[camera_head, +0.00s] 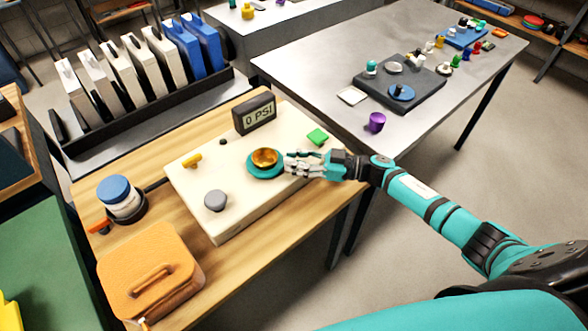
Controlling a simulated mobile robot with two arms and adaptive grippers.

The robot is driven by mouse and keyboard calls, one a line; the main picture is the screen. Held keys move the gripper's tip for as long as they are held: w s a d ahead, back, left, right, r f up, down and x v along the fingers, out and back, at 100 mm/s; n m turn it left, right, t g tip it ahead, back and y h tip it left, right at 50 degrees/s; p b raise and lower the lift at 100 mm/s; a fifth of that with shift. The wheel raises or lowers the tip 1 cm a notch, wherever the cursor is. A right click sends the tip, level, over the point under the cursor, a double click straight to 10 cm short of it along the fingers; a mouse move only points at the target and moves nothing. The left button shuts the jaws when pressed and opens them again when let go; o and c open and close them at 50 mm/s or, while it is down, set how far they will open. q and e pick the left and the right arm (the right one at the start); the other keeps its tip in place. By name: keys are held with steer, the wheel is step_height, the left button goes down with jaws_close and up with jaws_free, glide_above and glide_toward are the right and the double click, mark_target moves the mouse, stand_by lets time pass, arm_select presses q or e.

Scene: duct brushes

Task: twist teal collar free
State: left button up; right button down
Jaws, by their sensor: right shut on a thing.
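The teal collar (256,172) is a round ring on the cream board (232,224). An orange-gold dome-like part (265,157) sits inside it. My right gripper (290,163) reaches in from the right, low over the board, and is shut on the collar's right edge. Its fingers hide that part of the rim. The collar looks seated on the board; I cannot tell whether it is loose. My left gripper is not in view.
An orange case (150,272) and blue-lidded jar (121,198) stand left on the wooden table.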

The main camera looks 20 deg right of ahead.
steer(key=shift+w+d+n+g+y+b, duration=0.1)
steer(key=shift+w+n+g+y+b, duration=0.2)
steer(key=shift+n+g+b, duration=0.25)
steer(key=c, duration=1.2)
jaws_free()
steer(key=shift+s, duration=0.1)
steer(key=v, duration=1.2)
